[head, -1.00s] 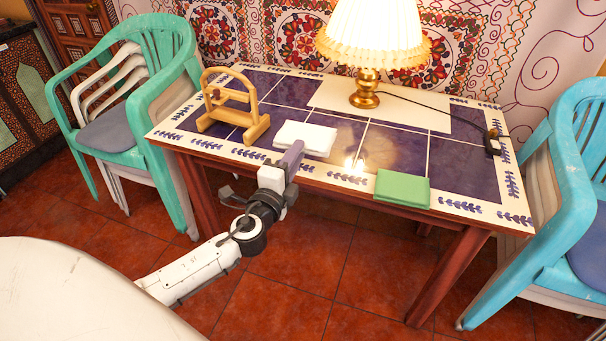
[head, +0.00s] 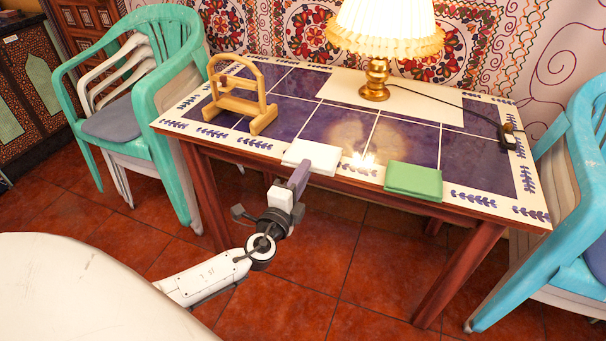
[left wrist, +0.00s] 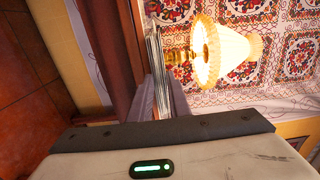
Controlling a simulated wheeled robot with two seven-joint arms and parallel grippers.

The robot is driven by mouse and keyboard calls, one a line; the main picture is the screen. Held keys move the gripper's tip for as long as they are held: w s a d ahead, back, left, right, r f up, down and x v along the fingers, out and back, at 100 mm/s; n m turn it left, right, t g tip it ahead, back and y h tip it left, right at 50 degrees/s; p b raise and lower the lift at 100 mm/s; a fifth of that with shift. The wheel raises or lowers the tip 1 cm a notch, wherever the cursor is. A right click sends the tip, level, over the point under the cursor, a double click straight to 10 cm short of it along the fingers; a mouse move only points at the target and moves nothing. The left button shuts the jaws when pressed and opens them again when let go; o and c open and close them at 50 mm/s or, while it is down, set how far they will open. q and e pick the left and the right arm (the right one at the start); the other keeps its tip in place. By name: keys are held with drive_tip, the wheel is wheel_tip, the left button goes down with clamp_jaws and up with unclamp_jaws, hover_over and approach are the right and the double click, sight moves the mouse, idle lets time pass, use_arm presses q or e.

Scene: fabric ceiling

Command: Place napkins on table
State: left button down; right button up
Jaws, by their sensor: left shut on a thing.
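A folded white napkin (head: 311,156) is at the front edge of the tiled table, held in my left gripper (head: 301,174). The gripper is shut on its near edge. I cannot tell whether the napkin is clear of the tabletop. In the left wrist view, the napkin (left wrist: 154,55) shows edge-on as thin pale layers beyond the grey fingers (left wrist: 160,98). A folded green napkin (head: 413,181) lies flat at the table's front edge, to the right. The table (head: 405,135) has dark blue tiles and a pale leaf-patterned border. My right gripper is not in view.
A wooden napkin holder (head: 240,98) stands at the table's left. A lit lamp (head: 375,80) stands at the back, its cord running right to a dark box (head: 507,136). Green chairs (head: 165,90) stand left and blue chairs (head: 560,200) right. The middle tiles are clear.

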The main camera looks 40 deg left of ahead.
use_arm(q)
drive_tip(key=shift+f, duration=0.25)
drive_tip(key=c, duration=1.7)
unclamp_jaws()
drive_tip(key=shift+r, duration=0.1)
drive_tip(key=shift+o, duration=0.2)
